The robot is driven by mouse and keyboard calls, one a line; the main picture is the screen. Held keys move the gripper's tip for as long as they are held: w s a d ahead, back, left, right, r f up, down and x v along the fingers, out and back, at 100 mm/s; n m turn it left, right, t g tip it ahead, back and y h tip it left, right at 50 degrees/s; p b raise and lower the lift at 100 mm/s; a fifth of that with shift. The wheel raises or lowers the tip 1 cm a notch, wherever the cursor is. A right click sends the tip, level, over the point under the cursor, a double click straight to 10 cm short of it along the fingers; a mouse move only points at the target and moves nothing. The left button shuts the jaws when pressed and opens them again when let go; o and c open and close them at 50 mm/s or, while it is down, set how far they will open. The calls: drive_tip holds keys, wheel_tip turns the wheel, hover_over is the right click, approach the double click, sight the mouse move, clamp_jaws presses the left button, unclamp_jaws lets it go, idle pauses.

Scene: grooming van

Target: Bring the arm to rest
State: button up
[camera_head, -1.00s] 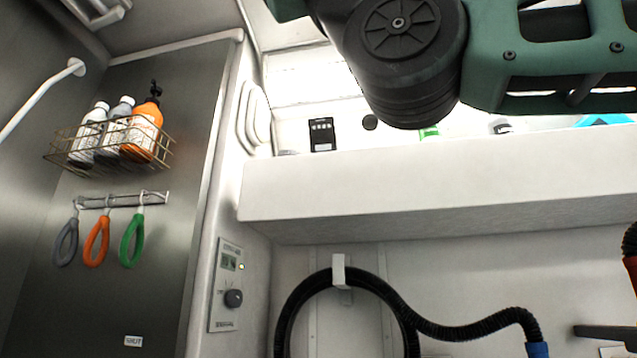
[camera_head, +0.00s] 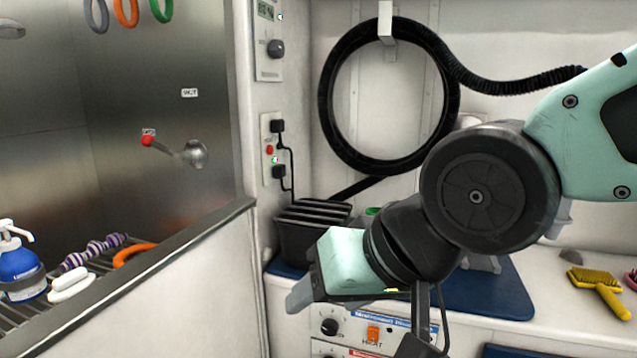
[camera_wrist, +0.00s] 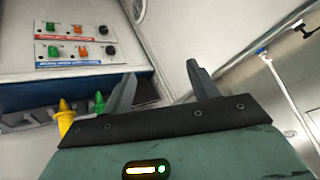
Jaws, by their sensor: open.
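My gripper (camera_wrist: 162,88) is open in the wrist view. Its two grey fingers stand well apart with nothing between them. In the head view my arm comes in from the right and bends down over the counter (camera_head: 560,300). In the wrist view control panels (camera_wrist: 75,40) with green and orange switches are beyond the left finger. A yellow nozzle (camera_wrist: 65,118) and a green nozzle (camera_wrist: 99,102) show left of that finger.
The black slatted box (camera_head: 312,213) and a blue mat (camera_head: 495,290) are close to my arm. A coiled black hose (camera_head: 325,100) hangs behind. A yellow brush (camera_head: 600,290) lies at right. The steel tub's rim (camera_head: 150,275) is at left, with a blue pump bottle (camera_head: 20,265) inside.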

drive_tip(key=s+d+f+n+g+h, duration=0.4)
drive_tip(key=s+d+f+g+h, duration=0.15)
drive_tip(key=s+d+f, duration=0.65)
wheel_tip(320, 180, up, 16)
drive_tip(key=w+p, duration=0.2)
drive_tip(key=p, duration=1.3)
drive_tip(key=shift+d+f, duration=0.15)
drive_tip(key=shift+d, duration=0.2)
